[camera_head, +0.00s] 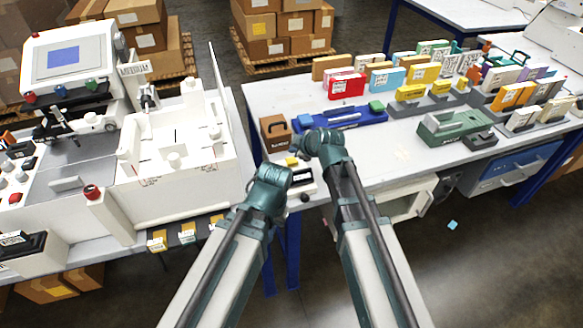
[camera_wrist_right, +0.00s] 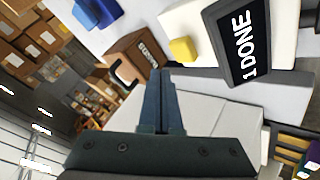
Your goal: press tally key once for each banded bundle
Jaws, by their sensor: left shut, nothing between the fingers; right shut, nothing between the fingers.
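The tally device (camera_head: 304,188) is a small white box with a dark display at the front edge of the right table. Its yellow key (camera_head: 291,161) shows between my grippers. In the right wrist view the yellow key (camera_wrist_right: 182,50) stands beside a dark display (camera_wrist_right: 248,40) reading "1 DONE". My right gripper (camera_wrist_right: 160,73) is shut and empty, its tips just short of the key in that picture; contact cannot be told. My left gripper (camera_head: 287,174) is shut and empty beside the device. Coloured packs, such as a red one (camera_head: 346,85), stand behind; their bands are too small to make out.
A brown box with a handle (camera_head: 275,133) stands left of the key, and a blue tool (camera_head: 345,118) lies behind it. A green device (camera_head: 455,127) is farther right. A white plotter machine (camera_head: 175,165) fills the left bench. Bare tabletop (camera_head: 395,155) lies right of my right arm.

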